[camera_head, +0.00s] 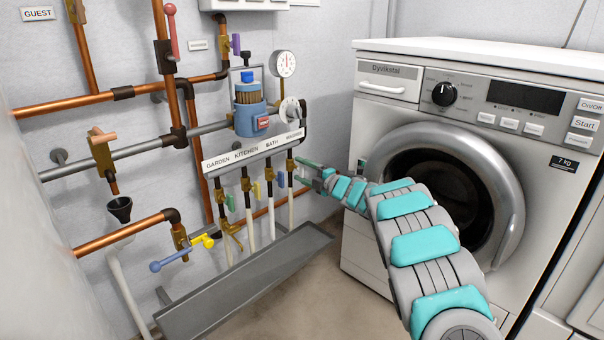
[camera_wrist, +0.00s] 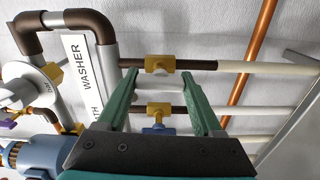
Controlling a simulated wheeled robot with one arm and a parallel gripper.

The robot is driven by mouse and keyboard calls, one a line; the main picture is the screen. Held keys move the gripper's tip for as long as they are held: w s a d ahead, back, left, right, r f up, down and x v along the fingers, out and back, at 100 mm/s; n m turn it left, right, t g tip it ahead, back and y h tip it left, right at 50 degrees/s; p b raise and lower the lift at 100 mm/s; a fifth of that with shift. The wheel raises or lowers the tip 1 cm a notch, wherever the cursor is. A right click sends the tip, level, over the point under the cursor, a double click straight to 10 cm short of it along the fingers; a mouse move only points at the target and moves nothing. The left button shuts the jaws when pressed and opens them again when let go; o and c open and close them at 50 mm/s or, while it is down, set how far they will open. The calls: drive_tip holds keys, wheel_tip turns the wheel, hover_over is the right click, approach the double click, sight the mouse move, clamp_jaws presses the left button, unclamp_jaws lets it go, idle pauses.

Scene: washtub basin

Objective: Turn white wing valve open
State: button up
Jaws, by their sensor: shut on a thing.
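The white wing valve (camera_wrist: 158,87) shows in the wrist view as a pale handle on a brass body (camera_wrist: 160,63), set in the brown-and-white pipe below the WASHER label. My gripper (camera_wrist: 160,77) has its green fingers on either side of the white handle, one at each end, holding it. The handle lies roughly along the pipe's length in this view; its exact angle is hard to tell. In the head view my gripper (camera_head: 303,163) reaches the rightmost pipe of the manifold, and it hides most of the white handle.
A blue-handled valve (camera_wrist: 158,125) sits on the neighbouring pipe. The labelled manifold (camera_head: 254,151) carries several valves above a grey trough (camera_head: 240,285). A blue pump (camera_head: 250,117) and gauge (camera_head: 284,64) are above.

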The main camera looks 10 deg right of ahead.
drive_tip(key=shift+a+n, duration=0.15)
drive_tip(key=shift+n, duration=0.35)
drive_tip(key=o, duration=1.4)
drive_tip(key=shift+c, duration=0.2)
wheel_tip(320, 180, up, 3)
drive_tip(key=shift+r+p, duration=0.15)
drive_tip(key=shift+p, duration=0.4)
drive_tip(key=shift+s+r, duration=0.1)
drive_tip(key=shift+r, duration=0.05)
drive_tip(key=s+r, duration=0.1)
drive_tip(key=s, duration=1.5)
drive_tip(key=shift+r+p, duration=0.2)
drive_tip(key=shift+p, duration=0.25)
